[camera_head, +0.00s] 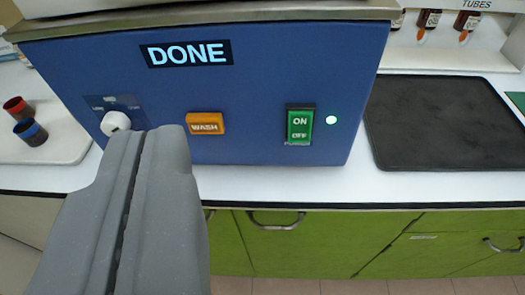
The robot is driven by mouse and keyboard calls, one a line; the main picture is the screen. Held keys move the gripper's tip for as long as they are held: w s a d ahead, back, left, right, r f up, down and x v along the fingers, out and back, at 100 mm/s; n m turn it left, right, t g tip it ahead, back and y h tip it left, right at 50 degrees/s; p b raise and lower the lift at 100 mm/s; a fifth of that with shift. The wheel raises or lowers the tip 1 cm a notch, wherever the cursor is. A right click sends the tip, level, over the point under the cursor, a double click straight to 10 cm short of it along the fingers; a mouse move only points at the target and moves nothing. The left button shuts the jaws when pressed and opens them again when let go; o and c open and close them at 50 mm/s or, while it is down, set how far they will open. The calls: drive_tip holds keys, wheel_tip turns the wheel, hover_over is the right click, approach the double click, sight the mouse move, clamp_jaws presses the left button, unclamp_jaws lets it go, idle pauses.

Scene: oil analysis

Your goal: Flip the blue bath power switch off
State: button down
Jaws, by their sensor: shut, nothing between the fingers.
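The blue bath (270,90) stands on the white counter, and its display (187,53) reads DONE. Its green power switch (300,124) is on the right of the front panel, marked ON above and OFF below. A round indicator light (331,120) beside the switch glows pale green. An orange WASH button (205,123) and a white knob (115,123) sit further left on the panel. My gripper (160,133) is shut and empty, in front of the panel between the knob and the WASH button, well left of the switch. I cannot tell whether its tips touch the panel.
A black mat (440,122) lies on the counter to the right. A rack with bottles (428,22) is at the back right. Green cabinets (300,245) with handles are below the counter edge.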

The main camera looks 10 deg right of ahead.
sight(297, 138)
drive_tip(key=d+f+m+h+p, duration=0.1)
drive_tip(key=d+f+h+p, duration=0.1)
drive_tip(key=f, duration=0.6)
drive_tip(key=w+d+f+m+h+p, duration=0.1)
drive_tip(key=d+f+h+p, duration=0.1)
drive_tip(key=d+f+p, duration=0.2)
wheel_tip(297, 138, down, 4)
drive_tip(key=shift+r+h+p, duration=0.1)
drive_tip(key=shift+h+p, duration=0.3)
drive_tip(key=shift+p, duration=0.25)
drive_tip(key=shift+w, duration=0.1)
drive_tip(key=b+x, duration=0.2)
drive_tip(key=x, duration=1)
drive_tip(key=shift+w+d+f, duration=0.1)
drive_tip(key=shift+w+f, duration=0.05)
drive_tip(key=shift+f, duration=0.05)
drive_tip(key=shift+w+d, duration=0.15)
drive_tip(key=shift+w, duration=0.55)
drive_tip(key=shift+f, duration=0.1)
